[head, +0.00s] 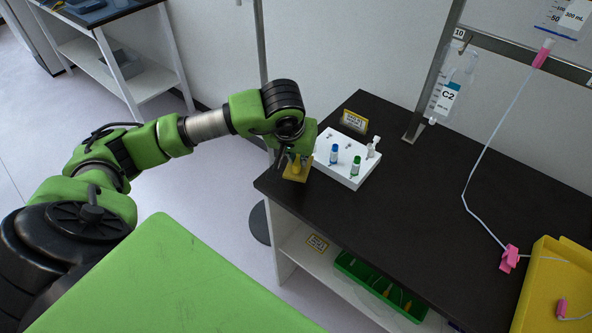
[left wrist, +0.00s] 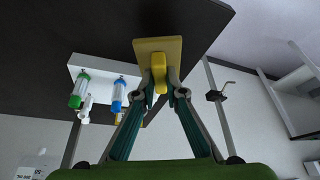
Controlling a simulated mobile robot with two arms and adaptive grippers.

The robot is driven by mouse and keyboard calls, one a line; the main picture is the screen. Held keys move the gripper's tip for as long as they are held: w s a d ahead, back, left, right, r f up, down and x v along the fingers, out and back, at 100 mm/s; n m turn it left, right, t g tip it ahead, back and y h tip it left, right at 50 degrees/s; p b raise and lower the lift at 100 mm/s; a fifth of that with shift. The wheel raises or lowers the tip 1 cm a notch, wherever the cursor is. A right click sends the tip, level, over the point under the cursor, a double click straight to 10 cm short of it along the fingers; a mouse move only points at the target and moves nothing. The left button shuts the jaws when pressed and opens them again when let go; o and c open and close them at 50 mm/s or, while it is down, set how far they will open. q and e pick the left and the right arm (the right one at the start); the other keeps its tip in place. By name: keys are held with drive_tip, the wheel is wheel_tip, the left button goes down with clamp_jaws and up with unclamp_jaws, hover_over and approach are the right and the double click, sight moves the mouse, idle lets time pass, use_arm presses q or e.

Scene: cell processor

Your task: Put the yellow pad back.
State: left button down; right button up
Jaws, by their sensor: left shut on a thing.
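The yellow pad (head: 297,173) is a small flat square plate with a raised grip. It is at the left end of the dark table (head: 430,200), just left of the white rack. My left gripper (head: 293,158) is shut on the pad's grip from above. In the left wrist view the fingertips (left wrist: 163,88) close on the grip, and the pad's plate (left wrist: 146,46) shows beyond them against the dark tabletop. I cannot tell whether the plate touches the table. My right gripper is not in view.
The white rack (head: 326,162) holds a blue-capped vial (head: 334,154), a green-capped vial (head: 355,166) and a white piece. A small yellow-framed sign (head: 353,121) stands behind it. A green tray (head: 380,289) sits on the lower shelf. A yellow tray (head: 540,275) is at right; the middle tabletop is clear.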

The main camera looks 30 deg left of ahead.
sight(296, 167)
use_arm(q)
drive_tip(key=shift+w+a+f, duration=0.1)
drive_tip(key=shift+f, duration=0.1)
drive_tip(key=shift+a+f, duration=0.2)
drive_tip(key=shift+f, duration=0.05)
drive_tip(key=f+b, duration=0.1)
drive_tip(key=f, duration=0.2)
drive_tip(key=shift+w+a+f+b, duration=0.15)
drive_tip(key=shift+a+b, duration=0.05)
drive_tip(key=shift+b, duration=0.15)
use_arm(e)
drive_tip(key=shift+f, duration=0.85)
use_arm(q)
drive_tip(key=shift+f, duration=0.1)
drive_tip(key=c, duration=2.1)
unclamp_jaws()
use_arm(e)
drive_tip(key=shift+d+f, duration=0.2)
